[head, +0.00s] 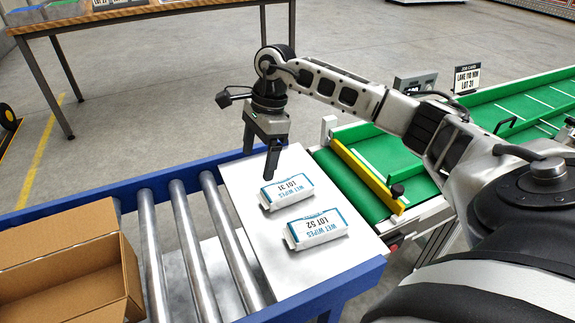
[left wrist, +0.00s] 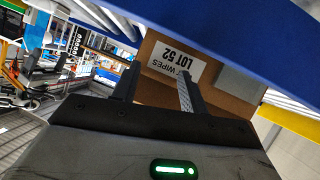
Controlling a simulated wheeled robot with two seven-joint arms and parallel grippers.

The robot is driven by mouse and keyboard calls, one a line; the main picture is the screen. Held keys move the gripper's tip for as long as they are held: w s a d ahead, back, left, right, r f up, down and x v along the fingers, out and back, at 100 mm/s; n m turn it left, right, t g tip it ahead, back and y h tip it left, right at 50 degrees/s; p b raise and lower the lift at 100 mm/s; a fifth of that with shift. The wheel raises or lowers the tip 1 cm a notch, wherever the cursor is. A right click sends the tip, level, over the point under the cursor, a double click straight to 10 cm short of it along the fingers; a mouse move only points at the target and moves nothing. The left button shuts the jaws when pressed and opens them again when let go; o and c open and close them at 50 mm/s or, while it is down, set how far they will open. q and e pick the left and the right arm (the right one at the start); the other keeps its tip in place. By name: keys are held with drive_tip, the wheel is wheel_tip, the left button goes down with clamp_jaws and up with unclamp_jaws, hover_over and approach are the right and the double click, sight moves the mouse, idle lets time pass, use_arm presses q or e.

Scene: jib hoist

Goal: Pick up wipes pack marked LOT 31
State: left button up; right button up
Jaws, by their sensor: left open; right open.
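The wipes pack marked LOT 31 (head: 287,192), white with blue edging, lies flat on a white plate (head: 245,195) in the head view. A similar pack marked LOT 52 (head: 317,231) lies just in front of it on the same plate. My right gripper (head: 259,165) points down with its fingers apart and empty, at the back left of the LOT 31 pack; one fingertip appears close to the pack's back edge. My left gripper (left wrist: 158,70) shows only in the left wrist view, open, with nothing seen between its fingers.
An open cardboard box (head: 110,255) stands on rollers (head: 185,240) at left. A box with a LOT 52 label (left wrist: 176,64) is beyond my left fingers. A green conveyor (head: 365,190) with a yellow bar (head: 365,177) lies right. A card (head: 467,78) reads LOT 31.

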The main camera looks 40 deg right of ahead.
drive_tip(key=d+r+h+b, duration=0.1)
drive_tip(key=d+r+h, duration=0.15)
drive_tip(key=d, duration=0.55)
drive_tip(key=b, duration=0.3)
hover_over(287, 186)
drive_tip(key=shift+h, duration=0.25)
drive_tip(key=f, duration=1)
drive_tip(key=shift+d+f, duration=0.1)
drive_tip(key=shift+d, duration=0.15)
drive_tip(key=shift+f, duration=0.4)
drive_tip(key=f, duration=0.1)
drive_tip(key=f+b, duration=0.1)
drive_tip(key=f, duration=0.1)
drive_tip(key=f+b, duration=0.1)
drive_tip(key=f, duration=0.1)
drive_tip(key=shift+s+a, duration=0.15)
drive_tip(key=shift+a, duration=0.1)
drive_tip(key=shift+f, duration=0.15)
use_arm(q)
drive_tip(key=shift+w+d+r+n+t+h, duration=0.2)
drive_tip(key=shift+d+r+n+t+h, duration=0.1)
drive_tip(key=shift+d+r+t+h, duration=0.7)
use_arm(e)
drive_tip(key=c, duration=1.1)
